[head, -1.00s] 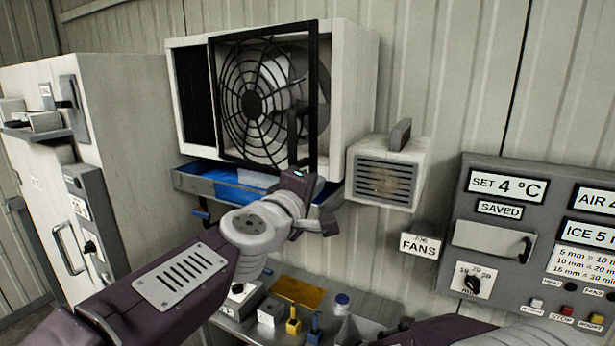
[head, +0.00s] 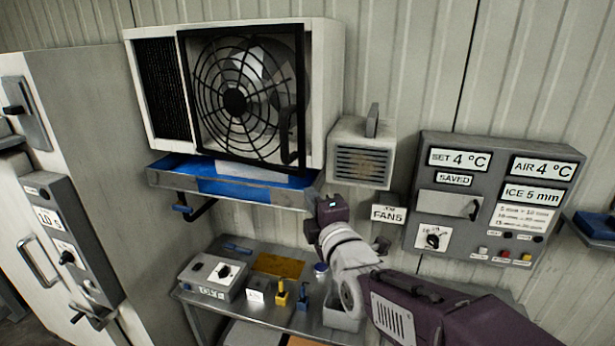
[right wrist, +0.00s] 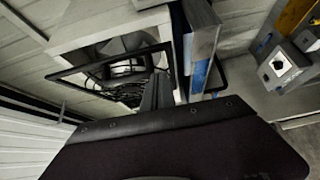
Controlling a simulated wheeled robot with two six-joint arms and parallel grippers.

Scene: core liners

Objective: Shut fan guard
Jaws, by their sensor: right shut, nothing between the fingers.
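The fan guard (head: 235,97) is a black wire grille in a square frame, with a dark handle (head: 287,135) near its right edge. It sits in front of the fan in a white cooler housing (head: 325,90). In the right wrist view the guard frame (right wrist: 108,62) stands at an angle off the housing (right wrist: 160,25), so it looks ajar. My right gripper (head: 328,203) is below and right of the guard, apart from it in the head view. Its fingers (right wrist: 157,93) are shut and empty. My left gripper is not in view.
A tray with blue inside (head: 230,197) hangs under the housing. A vented box (head: 360,155), a FANS label (head: 387,213) and a control panel (head: 490,200) are to the right. A metal bench (head: 235,300) with small items stands below. A tall cabinet (head: 90,130) is at left.

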